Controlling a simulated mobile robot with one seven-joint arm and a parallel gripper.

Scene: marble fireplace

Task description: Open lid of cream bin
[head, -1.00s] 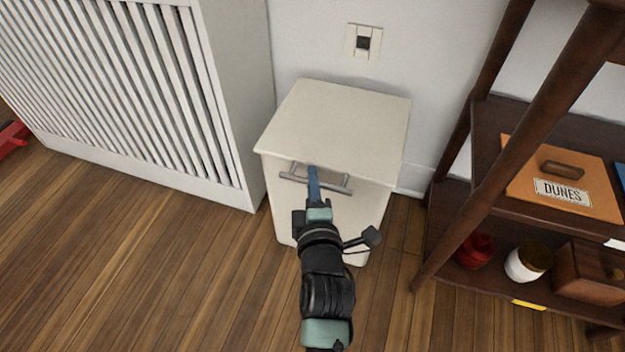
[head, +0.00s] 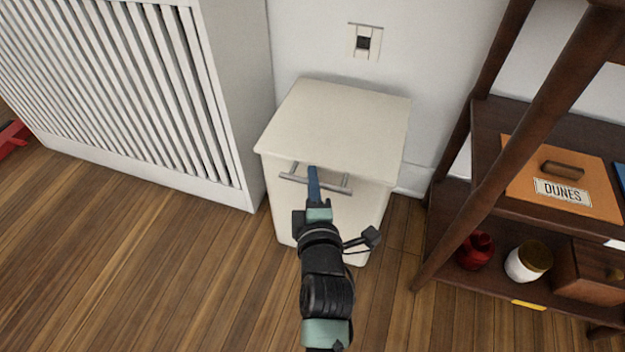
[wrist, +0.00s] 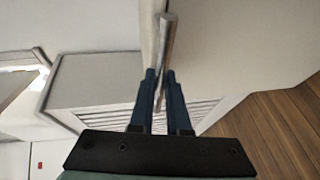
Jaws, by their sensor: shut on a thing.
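The cream bin (head: 330,222) stands on the floor against the wall. Its flat lid (head: 340,128) looks closed, lying level on top. A grey metal bar handle (head: 294,179) sits at the front just under the lid's edge. My gripper (head: 313,174) reaches in from the front with blue fingers at the middle of the bar. In the wrist view the handle (wrist: 168,42) runs between the two fingers of my gripper (wrist: 162,78), which are shut on it. My gripper and arm hide part of the bin's front.
A white slatted radiator cover (head: 150,95) stands close on the bin's left. A socket (head: 363,42) is on the wall behind. The wooden floor (head: 150,260) at front left is clear.

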